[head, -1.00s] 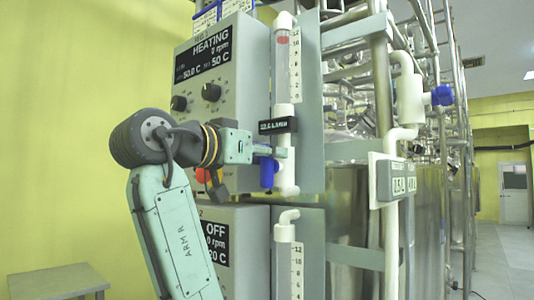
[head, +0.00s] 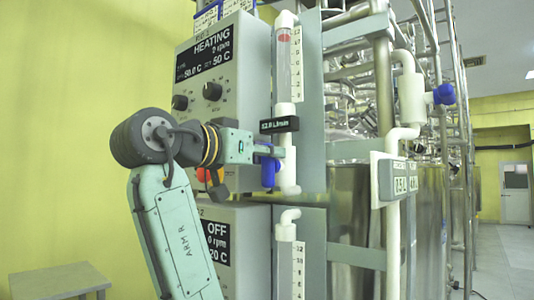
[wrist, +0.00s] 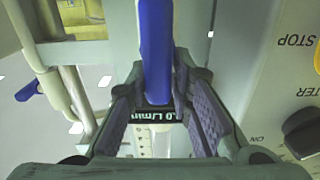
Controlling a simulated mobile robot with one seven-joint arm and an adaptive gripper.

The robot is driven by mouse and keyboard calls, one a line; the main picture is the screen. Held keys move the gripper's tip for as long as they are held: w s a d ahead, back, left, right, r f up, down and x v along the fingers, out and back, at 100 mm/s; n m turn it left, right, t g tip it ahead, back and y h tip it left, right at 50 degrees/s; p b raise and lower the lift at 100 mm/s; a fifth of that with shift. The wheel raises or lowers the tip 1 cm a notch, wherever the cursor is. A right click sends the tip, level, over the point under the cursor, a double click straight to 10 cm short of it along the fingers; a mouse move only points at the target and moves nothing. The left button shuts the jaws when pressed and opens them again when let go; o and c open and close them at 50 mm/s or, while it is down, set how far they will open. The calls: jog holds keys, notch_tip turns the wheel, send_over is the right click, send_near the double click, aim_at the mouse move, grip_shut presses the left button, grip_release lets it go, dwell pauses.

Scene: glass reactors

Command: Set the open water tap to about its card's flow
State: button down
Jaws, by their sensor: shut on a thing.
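My gripper (head: 262,152) reaches in from the left and is shut on the blue tap handle (head: 269,175), which hangs down at the white pipe. In the wrist view, the handle (wrist: 155,50) stands between the two finger pads of my gripper (wrist: 158,92). Above the tap, a small black flow display (head: 279,125) seems to read about 12 L/min; its last digit is hard to read. A clear flow tube (head: 289,65) above it has a red float near the top of its scale, by the 12 mark. I cannot make out the tap's card.
A grey control box (head: 213,95) reading HEATING, with dark knobs, stands behind my arm. A second box (head: 216,250) reading OFF is below. A steel table (head: 58,281) stands at the lower left.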

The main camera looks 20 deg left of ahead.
jog(key=shift+s+d+m, duration=0.1)
jog(key=shift+d+m, duration=0.2)
jog(key=shift+m, duration=0.5)
jog(key=shift+d+m+p, duration=0.1)
jog(key=shift+m+p, duration=0.25)
jog(key=shift+m, duration=0.15)
jog(key=shift+s+d+m, duration=0.1)
jog(key=shift+d+m, duration=0.1)
jog(key=shift+m, duration=0.7)
jog(key=shift+s+d+f+m+p, duration=0.1)
jog(key=shift+d+f+m+p, duration=0.1)
jog(key=shift+m, duration=0.5)
jog(key=shift+d+f+m+p, duration=0.1)
jog(key=shift+m+p, duration=0.1)
jog(key=shift+m, duration=0.5)
jog(key=shift+s+d+f+m+p, duration=0.1)
jog(key=shift+f+m+p, duration=0.1)
jog(key=shift+m, duration=0.5)
dwell(1.6)
dwell(0.3)
jog(key=c, duration=1.5)
grip_release()
jog(key=shift+d+r, duration=0.1)
jog(key=shift+r, duration=0.05)
jog(key=shift+a, duration=0.2)
jog(key=v, duration=1.2)
jog(key=shift+r, duration=0.1)
